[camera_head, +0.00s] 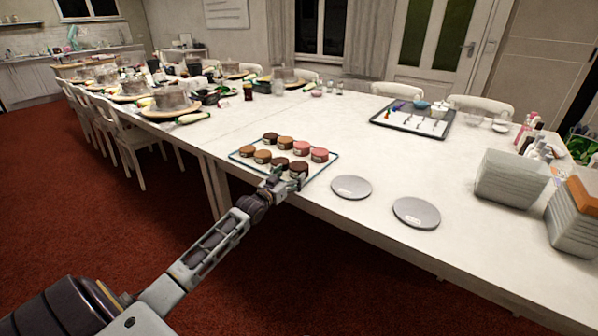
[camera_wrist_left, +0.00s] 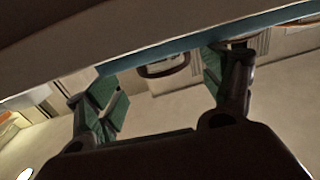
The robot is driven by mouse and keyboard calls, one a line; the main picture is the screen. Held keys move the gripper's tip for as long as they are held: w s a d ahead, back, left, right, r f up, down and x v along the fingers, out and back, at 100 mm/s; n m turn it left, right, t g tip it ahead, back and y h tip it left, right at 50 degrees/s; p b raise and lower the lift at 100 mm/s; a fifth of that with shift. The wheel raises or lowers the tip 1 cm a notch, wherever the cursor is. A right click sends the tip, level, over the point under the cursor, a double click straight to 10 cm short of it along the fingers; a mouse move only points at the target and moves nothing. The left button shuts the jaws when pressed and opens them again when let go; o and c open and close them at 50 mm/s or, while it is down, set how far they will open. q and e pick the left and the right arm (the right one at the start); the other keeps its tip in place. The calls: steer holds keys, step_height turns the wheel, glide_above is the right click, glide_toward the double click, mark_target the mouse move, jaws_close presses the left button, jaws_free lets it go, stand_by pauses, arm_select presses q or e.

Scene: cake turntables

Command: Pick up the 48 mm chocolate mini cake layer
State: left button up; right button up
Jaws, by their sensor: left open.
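Several small round cake layers sit on a teal-rimmed tray (camera_head: 331,169) near the table's front edge. The dark chocolate ones are at the back (camera_head: 271,138), at the front middle (camera_head: 281,162) and at the front right (camera_head: 299,167). Their labels are too small to read, so I cannot tell which is 48 mm. My left gripper (camera_head: 284,183) is at the tray's front edge, close in front of the front chocolate layers and partly overlapping them. In the left wrist view its two fingers (camera_wrist_left: 163,98) are apart, with no cake clearly between them. My right gripper is not in view.
Tan (camera_head: 262,156) and pink (camera_head: 319,155) layers share the tray closely. Two grey discs (camera_head: 351,186) (camera_head: 416,212) lie to its right. A dark tray of tools (camera_head: 412,118) stands farther back, and grey bins (camera_head: 512,178) at the right. The table centre is clear.

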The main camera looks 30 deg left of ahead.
mark_target(293, 172)
arm_select(q)
steer(key=shift+w, duration=0.1)
steer(key=shift+w+a+r+b, duration=0.1)
steer(key=shift+w+b, duration=0.2)
steer(key=shift+w, duration=0.3)
steer(key=shift+w+a+b, duration=0.1)
steer(key=shift+w+b, duration=0.25)
steer(key=shift+w, duration=1.4)
steer(key=shift+w+b, duration=0.15)
steer(key=shift+b, duration=0.15)
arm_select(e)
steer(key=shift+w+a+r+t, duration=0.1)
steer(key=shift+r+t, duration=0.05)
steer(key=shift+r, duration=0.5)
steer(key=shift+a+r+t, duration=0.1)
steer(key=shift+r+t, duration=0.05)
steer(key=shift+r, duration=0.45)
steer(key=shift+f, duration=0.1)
